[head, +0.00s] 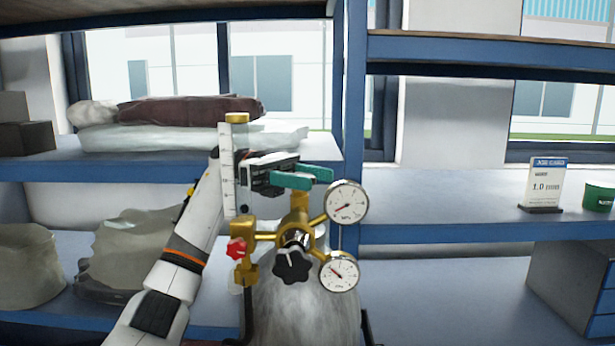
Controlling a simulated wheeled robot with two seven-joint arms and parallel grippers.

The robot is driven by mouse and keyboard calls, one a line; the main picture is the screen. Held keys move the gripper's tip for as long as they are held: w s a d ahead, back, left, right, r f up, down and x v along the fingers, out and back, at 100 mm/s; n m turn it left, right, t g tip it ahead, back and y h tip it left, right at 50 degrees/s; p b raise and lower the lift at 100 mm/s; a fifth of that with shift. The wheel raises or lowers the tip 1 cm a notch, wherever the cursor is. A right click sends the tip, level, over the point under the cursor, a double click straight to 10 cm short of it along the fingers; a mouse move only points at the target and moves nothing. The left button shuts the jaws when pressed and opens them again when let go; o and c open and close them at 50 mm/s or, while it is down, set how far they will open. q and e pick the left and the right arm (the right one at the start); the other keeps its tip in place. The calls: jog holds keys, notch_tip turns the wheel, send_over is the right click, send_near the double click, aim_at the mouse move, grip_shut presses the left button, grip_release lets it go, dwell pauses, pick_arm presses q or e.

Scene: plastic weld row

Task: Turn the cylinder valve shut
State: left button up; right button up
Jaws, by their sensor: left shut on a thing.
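The grey gas cylinder (305,312) stands upright at the bottom centre, its lower part out of view. A brass valve and regulator assembly (298,222) sits on top, with a teal valve handle (296,181) at its upper end. Two round white gauges (346,202) are on its right side. A black star knob (292,265) is at the front and a small red knob (237,249) at the left. My left gripper (290,170) reaches in from the left behind the flow tube and is shut on the teal handle. The fingertips are partly hidden by the handle. My right gripper is out of view.
A clear flow tube (228,170) stands upright in front of my left wrist. Blue shelves (450,230) lie behind. Bagged goods (130,255) are on the left shelf. A label card (546,186) and a green tub (600,197) stand at the right, near a grey drawer box (572,285).

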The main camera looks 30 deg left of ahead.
pick_arm(q)
jog(key=o, duration=1)
jog(key=shift+c, duration=0.2)
jog(key=shift+r, duration=0.15)
notch_tip(320, 180, up, 10)
jog(key=shift+f+b, duration=0.1)
jog(key=shift+b, duration=0.5)
jog(key=shift+f, duration=0.1)
